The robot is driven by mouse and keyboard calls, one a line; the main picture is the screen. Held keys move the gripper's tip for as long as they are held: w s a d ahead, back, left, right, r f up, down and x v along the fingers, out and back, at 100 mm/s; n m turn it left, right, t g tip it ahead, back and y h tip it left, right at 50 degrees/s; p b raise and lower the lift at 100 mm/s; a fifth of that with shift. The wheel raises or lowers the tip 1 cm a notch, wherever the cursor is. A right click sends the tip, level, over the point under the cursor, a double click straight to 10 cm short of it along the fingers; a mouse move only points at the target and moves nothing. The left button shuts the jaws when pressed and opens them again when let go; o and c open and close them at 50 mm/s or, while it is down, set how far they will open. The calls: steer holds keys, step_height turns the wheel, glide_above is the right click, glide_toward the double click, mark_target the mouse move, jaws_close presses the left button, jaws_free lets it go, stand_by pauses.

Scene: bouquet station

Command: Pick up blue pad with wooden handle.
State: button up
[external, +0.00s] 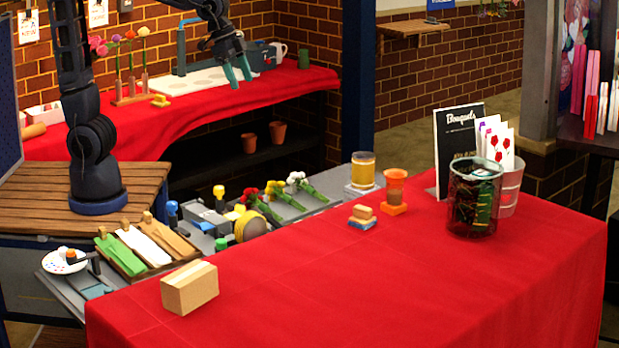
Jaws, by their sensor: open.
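The blue pad with wooden handle (362,223) lies on the red-covered front table, left of the amber jar on an orange base. Its blue layer is at the bottom and the light wooden part is on top. My gripper (238,77) hangs at the upper middle of the external view, with its two teal fingers pointing down and apart.
An amber jar on an orange base (394,209) stands just right of the pad. A glass of yellow liquid (362,170) stands behind it. A dark mesh cup (473,205) and a cardboard box (189,288) are also on the table. The cloth in front is clear.

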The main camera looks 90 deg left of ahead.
steer(key=w+d+f+m, duration=0.1)
steer(key=w+d+f, duration=0.2)
steer(key=w+d, duration=0.35)
steer(key=w+d+f+m, duration=0.1)
steer(key=w+d+f, duration=0.25)
steer(key=w, duration=0.65)
steer(key=m+h, duration=0.1)
steer(key=m, duration=0.1)
glide_toward(361, 207)
steer(key=shift+g, duration=0.4)
steer(key=x, duration=1.1)
steer(key=shift+w, duration=0.4)
steer(key=c, duration=1)
